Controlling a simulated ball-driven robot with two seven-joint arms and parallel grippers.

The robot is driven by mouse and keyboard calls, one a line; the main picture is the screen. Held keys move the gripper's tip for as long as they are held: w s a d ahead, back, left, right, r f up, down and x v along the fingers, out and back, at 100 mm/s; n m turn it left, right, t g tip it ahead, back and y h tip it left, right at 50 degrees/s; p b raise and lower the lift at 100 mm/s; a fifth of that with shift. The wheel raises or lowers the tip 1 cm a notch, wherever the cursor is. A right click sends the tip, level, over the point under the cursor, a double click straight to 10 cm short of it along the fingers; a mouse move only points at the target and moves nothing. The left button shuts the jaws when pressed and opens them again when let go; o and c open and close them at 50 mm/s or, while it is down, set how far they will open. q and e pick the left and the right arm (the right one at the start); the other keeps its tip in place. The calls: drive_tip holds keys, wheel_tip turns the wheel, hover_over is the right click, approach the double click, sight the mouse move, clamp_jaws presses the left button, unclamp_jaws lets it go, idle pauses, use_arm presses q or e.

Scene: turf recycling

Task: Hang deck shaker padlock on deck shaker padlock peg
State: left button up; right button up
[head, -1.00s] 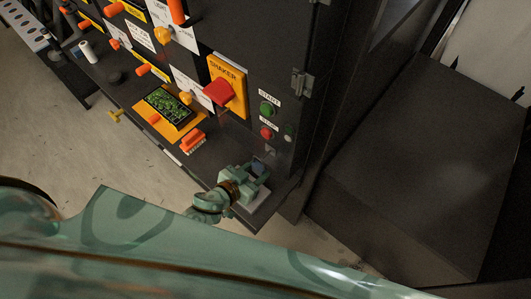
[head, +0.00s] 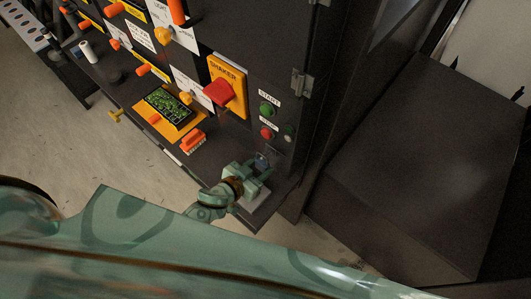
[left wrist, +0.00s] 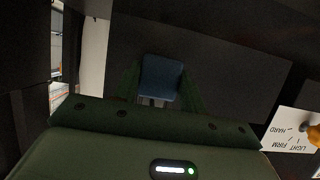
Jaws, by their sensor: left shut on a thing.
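My left gripper (head: 262,168) is at the lower right of the black control panel, above the ledge. It is shut on the blue padlock (head: 262,159), which shows as a small blue block between the fingers. In the left wrist view the padlock (left wrist: 160,78) sits between the two dark green fingers (left wrist: 160,92), with its broad blue face showing. My right gripper is not in view.
Above the padlock are the green start button (head: 267,108) and the red stop button (head: 267,132). A yellow shaker box with a red knob (head: 219,92) is to the left. An orange brush (head: 193,141) lies on the ledge. A white pad (head: 256,200) lies under the gripper.

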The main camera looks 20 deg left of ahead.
use_arm(q)
drive_tip(key=shift+w+d+f, duration=0.15)
drive_tip(key=shift+w+f, duration=0.05)
drive_tip(key=shift+w, duration=0.05)
drive_tip(key=shift+w+d+f, duration=0.1)
drive_tip(key=shift+w+f, duration=0.05)
drive_tip(key=shift+w, duration=0.05)
drive_tip(key=shift+w+f, duration=0.15)
idle(0.8)
drive_tip(key=shift+f+b, duration=0.15)
drive_tip(key=shift+b, duration=0.2)
drive_tip(key=o, duration=1.1)
